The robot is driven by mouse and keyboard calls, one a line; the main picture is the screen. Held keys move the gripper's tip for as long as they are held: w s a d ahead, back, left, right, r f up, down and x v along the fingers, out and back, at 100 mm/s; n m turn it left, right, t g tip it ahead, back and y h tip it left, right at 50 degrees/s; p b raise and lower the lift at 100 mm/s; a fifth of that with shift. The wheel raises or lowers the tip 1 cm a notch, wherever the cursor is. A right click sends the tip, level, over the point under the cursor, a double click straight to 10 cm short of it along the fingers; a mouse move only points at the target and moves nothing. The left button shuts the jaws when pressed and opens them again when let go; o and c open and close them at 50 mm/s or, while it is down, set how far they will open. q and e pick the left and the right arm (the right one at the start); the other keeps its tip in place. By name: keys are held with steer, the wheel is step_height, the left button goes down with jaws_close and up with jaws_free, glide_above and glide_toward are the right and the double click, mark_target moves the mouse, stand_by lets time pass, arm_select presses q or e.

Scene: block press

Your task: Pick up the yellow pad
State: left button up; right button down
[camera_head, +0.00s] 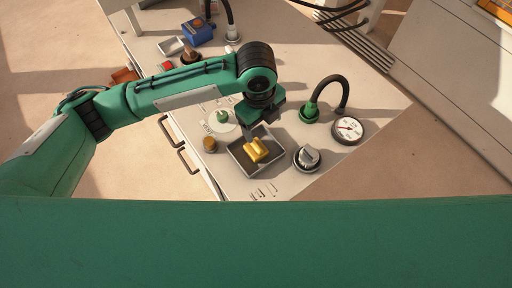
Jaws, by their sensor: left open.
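The yellow pad (257,149) is a small yellow block with a raised part on top. It lies in a shallow grey tray (239,169) near the front of the white bench. My left gripper (252,131) hangs from the green arm that comes in from the left. It is open, just behind the yellow pad in the picture. Its fingertips are small and dark, and I cannot tell whether they touch the pad. My right gripper is not in view.
A brass-coloured knob (210,145) is left of the tray. A blue block (199,33) is at the far end.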

mark_target(255, 144)
arm_select(q)
steer(key=shift+m+y, duration=0.4)
steer(key=shift+y, duration=0.1)
steer(key=f, duration=0.3)
steer(key=a+f, duration=0.1)
steer(key=f, duration=0.1)
steer(key=w+f, duration=0.1)
steer(key=f, duration=0.2)
steer(key=shift+a+f, duration=0.35)
steer(key=f, duration=0.4)
steer(key=shift+a+f, duration=0.15)
steer(key=shift+a, duration=0.05)
steer(key=shift+f, duration=0.1)
steer(key=c, duration=1)
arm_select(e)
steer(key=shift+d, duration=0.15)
